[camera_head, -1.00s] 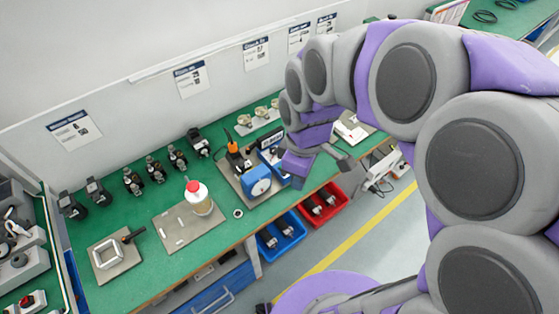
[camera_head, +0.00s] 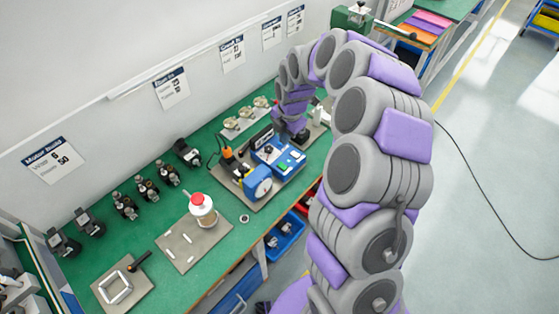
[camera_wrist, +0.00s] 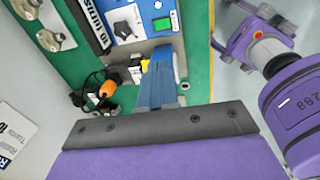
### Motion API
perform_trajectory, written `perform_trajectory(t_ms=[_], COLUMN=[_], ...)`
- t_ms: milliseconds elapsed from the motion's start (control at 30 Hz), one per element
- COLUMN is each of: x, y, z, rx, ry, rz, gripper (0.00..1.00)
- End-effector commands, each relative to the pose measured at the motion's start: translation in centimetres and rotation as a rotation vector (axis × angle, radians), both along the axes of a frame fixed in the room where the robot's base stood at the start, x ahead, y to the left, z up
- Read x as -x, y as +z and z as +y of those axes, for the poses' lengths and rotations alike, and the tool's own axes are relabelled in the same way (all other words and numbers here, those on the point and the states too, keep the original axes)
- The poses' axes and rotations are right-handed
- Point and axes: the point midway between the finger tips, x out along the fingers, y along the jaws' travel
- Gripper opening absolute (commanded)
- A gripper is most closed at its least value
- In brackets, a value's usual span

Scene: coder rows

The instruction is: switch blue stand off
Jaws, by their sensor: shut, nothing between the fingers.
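The blue stand (camera_head: 278,157) is a blue box on the green bench, with a black knob, a green button and a small white part on top. In the wrist view the blue stand (camera_wrist: 140,38) is at the top, with its black knob (camera_wrist: 122,29) and green button (camera_wrist: 162,24) visible. My gripper (camera_head: 300,136) is low at the stand's right back edge in the head view; its fingertips are small and partly hidden there. In the wrist view its dark grey jaw spans the lower middle, shut and empty. I cannot tell whether it touches the stand.
A blue unit with a round white face (camera_head: 258,182) stands just in front of the stand. An orange-handled tool (camera_head: 227,153) is to its left. A red-capped bottle (camera_head: 202,208) stands on a grey plate farther left. Blue (camera_head: 284,236) and red bins sit below the bench edge.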

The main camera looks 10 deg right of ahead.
Motion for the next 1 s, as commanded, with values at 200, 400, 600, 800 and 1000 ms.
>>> perform_trajectory(t_ms=[200, 400, 600, 800, 1000], x=[-1.0, -1.0, -1.0, -1.1, -1.4], y=[-1.1, -1.1, -1.3, -2.9, -6.1], z=[-0.3, 0.0, 0.1, 0.0, 0.3], rx=[0.014, 0.018, 0.018, 0.017, 0.018], ry=[0.058, 0.061, 0.060, 0.059, 0.060], rz=[-0.013, -0.013, -0.011, -0.010, -0.007], gripper=[0.00, 0.00, 0.00, 0.00, 0.00])
